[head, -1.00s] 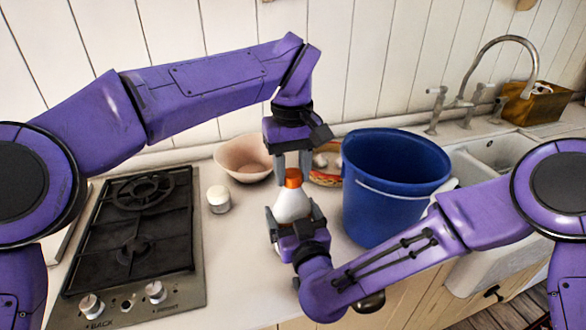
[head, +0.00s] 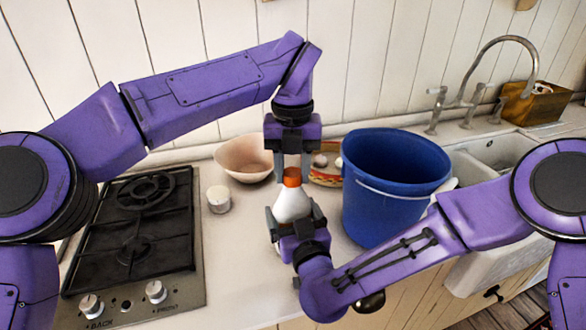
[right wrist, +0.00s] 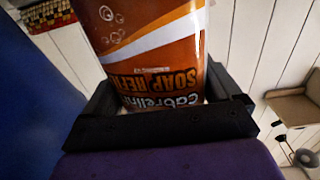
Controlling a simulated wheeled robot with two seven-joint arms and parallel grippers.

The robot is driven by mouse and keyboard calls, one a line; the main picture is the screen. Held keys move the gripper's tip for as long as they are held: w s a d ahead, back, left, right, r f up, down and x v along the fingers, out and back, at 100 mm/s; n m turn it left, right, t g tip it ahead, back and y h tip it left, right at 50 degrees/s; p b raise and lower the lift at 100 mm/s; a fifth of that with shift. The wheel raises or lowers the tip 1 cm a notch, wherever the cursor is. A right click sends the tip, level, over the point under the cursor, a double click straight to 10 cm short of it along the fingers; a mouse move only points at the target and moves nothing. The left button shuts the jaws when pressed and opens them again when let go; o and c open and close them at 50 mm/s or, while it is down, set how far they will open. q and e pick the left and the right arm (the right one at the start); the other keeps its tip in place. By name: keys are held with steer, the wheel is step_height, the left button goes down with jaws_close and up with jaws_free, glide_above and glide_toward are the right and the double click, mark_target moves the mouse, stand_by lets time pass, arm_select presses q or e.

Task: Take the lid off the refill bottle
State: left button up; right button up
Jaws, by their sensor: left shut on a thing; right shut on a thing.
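The refill bottle (head: 293,204) stands upright over the counter, with a white body and an orange lid (head: 292,178) on top. Its orange and white label with the words "SOAP REFI..." shows upside down in the right wrist view (right wrist: 155,50). My left gripper (head: 292,170) points down from above and is shut on the lid. My right gripper (head: 292,218) comes from the front and is shut around the bottle's body. The lid sits at the bottle's neck; I see no gap between them.
A blue bucket (head: 390,215) stands close on the right, with a patterned dish (head: 325,178) behind it. A pink bowl (head: 243,160) and a small white jar (head: 218,200) are to the left, beside the gas hob (head: 130,235). The sink (head: 490,155) is at far right.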

arm_select(q)
steer(key=n, duration=0.6)
steer(key=shift+w, duration=0.1)
steer(key=n, duration=0.3)
steer(key=shift+n, duration=0.4)
steer(key=n, duration=0.5)
steer(key=shift+n, duration=0.4)
steer(key=n, duration=0.6)
steer(key=shift+w+a, duration=0.1)
steer(key=shift+a, duration=0.1)
steer(key=shift+r, duration=0.15)
steer(key=shift+r, duration=1)
arm_select(e)
steer(key=shift+d+f, duration=0.1)
arm_select(q)
steer(key=shift+r, duration=0.1)
